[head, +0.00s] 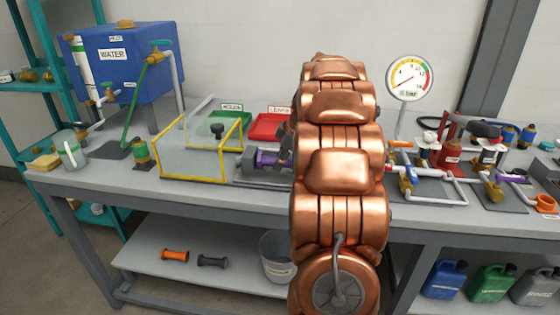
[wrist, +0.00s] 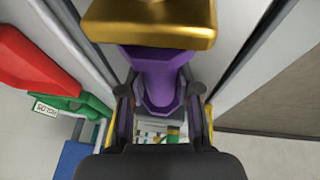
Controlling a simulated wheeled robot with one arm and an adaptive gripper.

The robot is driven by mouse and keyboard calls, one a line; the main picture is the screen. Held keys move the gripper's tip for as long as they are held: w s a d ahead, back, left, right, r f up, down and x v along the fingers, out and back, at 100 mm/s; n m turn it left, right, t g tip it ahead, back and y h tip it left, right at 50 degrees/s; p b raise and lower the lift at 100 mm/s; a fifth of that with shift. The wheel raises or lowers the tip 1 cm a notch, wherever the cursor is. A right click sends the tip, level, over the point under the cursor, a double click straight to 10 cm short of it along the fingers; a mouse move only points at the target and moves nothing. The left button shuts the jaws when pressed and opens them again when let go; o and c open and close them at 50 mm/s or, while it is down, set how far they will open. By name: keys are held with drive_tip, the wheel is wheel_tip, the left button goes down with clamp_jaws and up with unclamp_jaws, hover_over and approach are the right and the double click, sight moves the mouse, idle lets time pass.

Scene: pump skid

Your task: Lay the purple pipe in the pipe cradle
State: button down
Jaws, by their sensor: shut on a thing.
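My gripper (wrist: 158,112) is shut on the purple pipe (wrist: 158,75), with one dark finger on each side of it. A gold-coloured end fitting on the pipe fills the top of the wrist view. In the head view the purple pipe (head: 268,158) shows just left of my copper arm, roughly level, with a grey fitting at its left end. The rest of the pipe and most of the gripper are hidden behind my arm. A dark rail-like strip lies on the bench below the pipe. I cannot clearly make out the pipe cradle or whether the pipe touches anything.
A clear yellow-edged box (head: 198,163) stands close left of the pipe. A green tray (head: 231,117) and a red tray (head: 268,127) lie behind. A blue water tank (head: 125,65) stands far left. A gauge (head: 409,78) and valve assemblies crowd the bench's right side.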

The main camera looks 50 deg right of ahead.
drive_tip(key=c, duration=0.7)
unclamp_jaws()
drive_tip(key=shift+r, duration=0.1)
drive_tip(key=v, duration=1.2)
